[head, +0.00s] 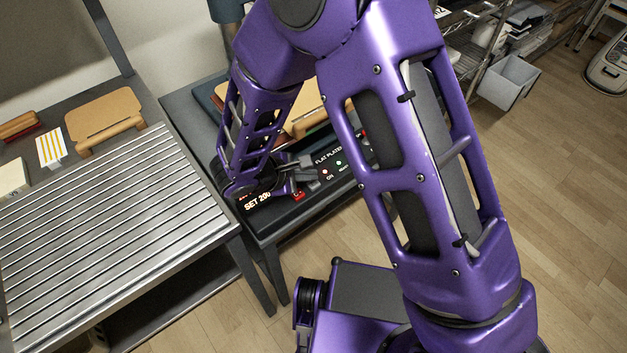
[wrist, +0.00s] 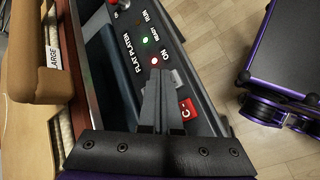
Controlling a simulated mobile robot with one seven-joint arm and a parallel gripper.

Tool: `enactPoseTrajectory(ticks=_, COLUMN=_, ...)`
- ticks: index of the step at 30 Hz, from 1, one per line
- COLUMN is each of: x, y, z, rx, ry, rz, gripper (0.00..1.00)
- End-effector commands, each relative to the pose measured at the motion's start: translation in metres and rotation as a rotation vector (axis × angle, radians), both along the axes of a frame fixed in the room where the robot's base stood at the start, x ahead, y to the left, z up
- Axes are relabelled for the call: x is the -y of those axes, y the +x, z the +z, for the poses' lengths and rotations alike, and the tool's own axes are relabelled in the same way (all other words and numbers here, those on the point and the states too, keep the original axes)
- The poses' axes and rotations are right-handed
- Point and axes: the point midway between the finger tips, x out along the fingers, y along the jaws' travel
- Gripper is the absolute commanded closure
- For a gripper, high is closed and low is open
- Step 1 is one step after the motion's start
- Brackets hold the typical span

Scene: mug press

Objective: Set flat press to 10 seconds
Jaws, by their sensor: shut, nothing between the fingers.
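The flat press's dark control panel (head: 328,178) faces up, labelled FLAT PLATEN. It also shows in the wrist view (wrist: 135,58). Its display (head: 258,201) reads what looks like SET 200; my arm covers part of the panel. A red button (wrist: 187,109) with a white mark and a grey key (wrist: 177,77) sit beside my fingers. The ON light (wrist: 155,62) is red and another light (wrist: 145,40) is green. My gripper (head: 308,166) is shut and empty, its tips (wrist: 160,76) over the panel by the grey key. I cannot tell whether they touch it.
A slatted metal table (head: 100,220) stands at left, with a tan padded piece (head: 104,118) behind it. A tan padded piece labelled LARGE (wrist: 38,60) lies left of the panel. A grey bin (head: 508,82) stands on the floor at upper right.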

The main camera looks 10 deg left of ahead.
Motion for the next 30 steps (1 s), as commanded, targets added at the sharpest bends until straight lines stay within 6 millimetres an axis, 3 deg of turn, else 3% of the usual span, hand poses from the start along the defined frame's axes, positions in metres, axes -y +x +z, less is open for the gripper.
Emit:
enactPoseTrajectory(ticks=10, x=0.0, y=0.0, z=0.003, rx=0.0, ry=0.0, rz=0.0, gripper=1.0)
enactPoseTrajectory(ticks=24, x=0.0, y=0.0, z=0.048, rx=0.001, ry=0.001, rz=-0.001, gripper=1.0)
enactPoseTrajectory(ticks=30, x=0.0, y=0.0, z=0.05, rx=-0.001, ry=-0.001, rz=-0.001, gripper=1.0)
